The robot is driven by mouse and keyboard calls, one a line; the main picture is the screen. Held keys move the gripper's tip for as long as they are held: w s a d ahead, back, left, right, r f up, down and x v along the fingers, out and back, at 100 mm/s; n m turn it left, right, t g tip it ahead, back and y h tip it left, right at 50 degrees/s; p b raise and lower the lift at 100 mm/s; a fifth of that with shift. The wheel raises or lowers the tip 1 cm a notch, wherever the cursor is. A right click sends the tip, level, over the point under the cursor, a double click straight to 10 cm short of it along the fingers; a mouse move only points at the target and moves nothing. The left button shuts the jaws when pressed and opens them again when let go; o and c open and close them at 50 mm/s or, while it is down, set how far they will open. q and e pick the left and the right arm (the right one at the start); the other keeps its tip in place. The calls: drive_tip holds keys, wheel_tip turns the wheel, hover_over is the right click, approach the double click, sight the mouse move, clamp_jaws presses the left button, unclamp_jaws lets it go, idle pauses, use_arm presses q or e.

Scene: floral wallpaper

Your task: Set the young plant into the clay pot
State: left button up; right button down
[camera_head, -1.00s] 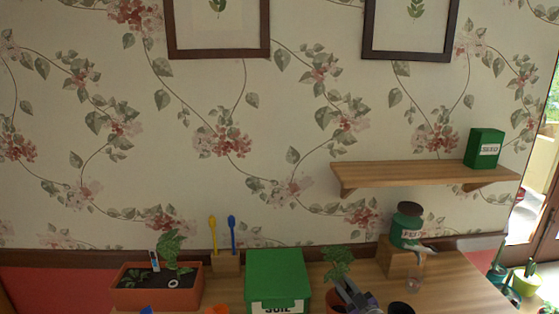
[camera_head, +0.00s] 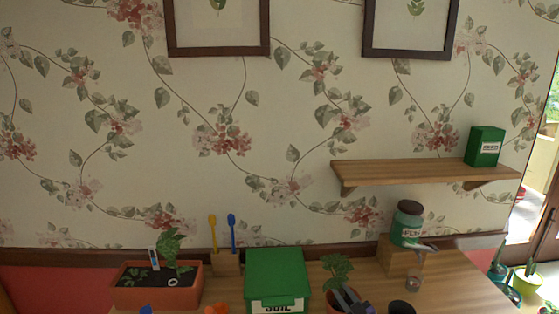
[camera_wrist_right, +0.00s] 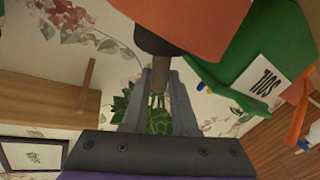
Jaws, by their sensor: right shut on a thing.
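The young plant (camera_head: 337,266) has green leaves and stands at the front of the table, right of the soil box, in the head view. My right gripper (camera_head: 347,298) is at its stem. In the right wrist view the gripper (camera_wrist_right: 160,75) is shut on the plant, with the leaves (camera_wrist_right: 157,120) between the fingers and the dark root plug (camera_wrist_right: 155,40) beyond the fingertips. A terracotta surface, apparently the clay pot (camera_wrist_right: 205,25), lies beside the plug and overlaps it in view. I cannot tell whether the plug is inside. My left gripper is not in view.
The green soil box (camera_head: 277,275) stands left of the plant. A terracotta planter (camera_head: 155,298) with a seedling is farther left. A wooden block (camera_head: 402,262) bears a green jar (camera_head: 407,224) at the right. A dark cup (camera_head: 401,307) is near the front edge.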

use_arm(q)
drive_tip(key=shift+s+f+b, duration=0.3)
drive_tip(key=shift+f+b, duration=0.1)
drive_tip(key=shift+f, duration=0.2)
use_arm(e)
drive_tip(key=shift+f, duration=1.8)
idle(0.3)
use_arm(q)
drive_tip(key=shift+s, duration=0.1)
use_arm(e)
drive_tip(key=c, duration=0.6)
unclamp_jaws()
drive_tip(key=shift+s, duration=0.1)
